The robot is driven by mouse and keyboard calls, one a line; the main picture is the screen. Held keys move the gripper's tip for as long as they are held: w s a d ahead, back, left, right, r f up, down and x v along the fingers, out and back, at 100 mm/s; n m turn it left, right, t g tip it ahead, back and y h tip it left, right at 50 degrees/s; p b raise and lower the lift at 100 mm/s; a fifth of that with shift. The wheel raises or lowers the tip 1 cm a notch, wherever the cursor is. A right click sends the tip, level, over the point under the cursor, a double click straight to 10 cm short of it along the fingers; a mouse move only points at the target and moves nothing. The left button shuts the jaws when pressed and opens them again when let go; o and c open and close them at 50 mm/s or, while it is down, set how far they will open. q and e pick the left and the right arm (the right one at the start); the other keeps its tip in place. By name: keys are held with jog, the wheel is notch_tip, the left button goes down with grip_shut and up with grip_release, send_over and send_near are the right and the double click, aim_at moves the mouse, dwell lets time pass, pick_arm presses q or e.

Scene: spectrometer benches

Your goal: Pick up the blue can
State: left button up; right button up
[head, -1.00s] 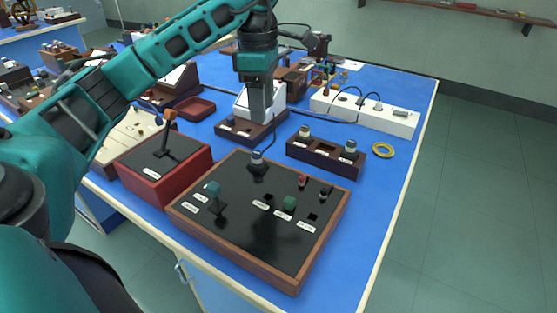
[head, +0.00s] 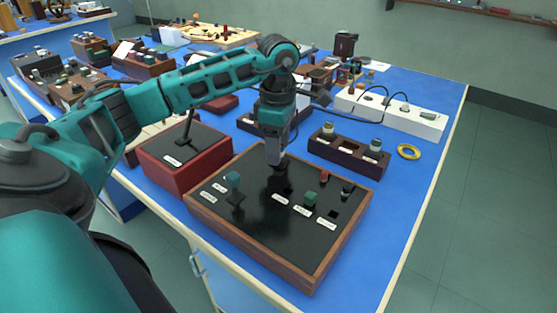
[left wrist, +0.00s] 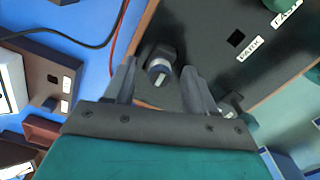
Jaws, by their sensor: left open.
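A small can with a grey-blue side and pale top (left wrist: 158,70) stands in a dark holder on the black panel (head: 262,240); I cannot be sure from its colour that it is the blue can. My left gripper (head: 276,163) is above it, pointing down, and largely hides it in the head view. In the left wrist view, the open fingers (left wrist: 158,78) lie on either side of the can, with gaps; I cannot tell the height between them. A teal piece (head: 233,180) and a green piece (head: 310,198) also stand on the panel. My right gripper is not in view.
A red box with a lever (head: 185,160) stands left of the panel. A dark wooden rack (head: 345,155) with two small cans is behind right, near a yellow ring (head: 408,151). A white power strip (head: 400,118) with cables lies farther back. The table's right edge is mostly clear.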

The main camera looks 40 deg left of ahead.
pick_arm(q)
jog(key=shift+f, duration=0.2)
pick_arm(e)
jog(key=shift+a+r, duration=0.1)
pick_arm(q)
jog(key=c, duration=1)
grip_shut()
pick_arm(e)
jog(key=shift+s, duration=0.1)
pick_arm(q)
jog(key=shift+r, duration=0.1)
notch_tip(320, 180, up, 23)
jog(key=p, duration=0.9)
jog(key=shift+p, duration=0.3)
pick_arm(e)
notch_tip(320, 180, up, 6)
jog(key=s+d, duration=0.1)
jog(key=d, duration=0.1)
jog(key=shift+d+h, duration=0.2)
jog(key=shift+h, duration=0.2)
